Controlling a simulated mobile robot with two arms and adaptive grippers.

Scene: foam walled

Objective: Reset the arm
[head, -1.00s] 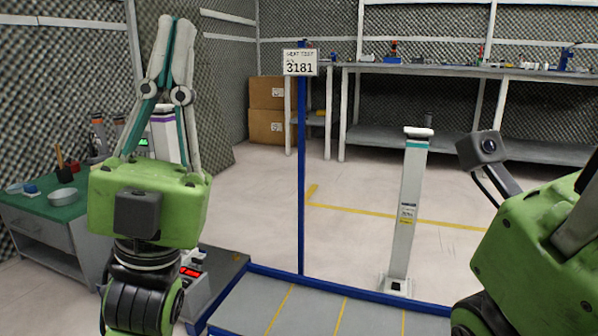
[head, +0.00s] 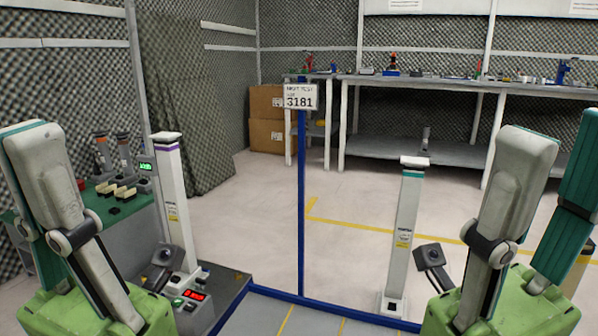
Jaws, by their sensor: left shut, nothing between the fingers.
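My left gripper (head: 30,135) stands at the left edge of the head view, fingers up, above its green body. It is shut and empty, and its near finger largely covers the other. My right gripper (head: 560,138) is at the right edge, fingers up, the far finger partly cut off by the frame. Its two fingers stand apart with nothing visible between them. Both grippers are raised in front of me at about the same height in the picture, apart from the things around them.
A white post (head: 170,200) with a purple band stands right of my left gripper, near a green-topped bench (head: 135,207). A blue pole with a 3181 sign (head: 300,97) stands mid-view. Another white post (head: 403,240) stands left of my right gripper. Floor behind is open.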

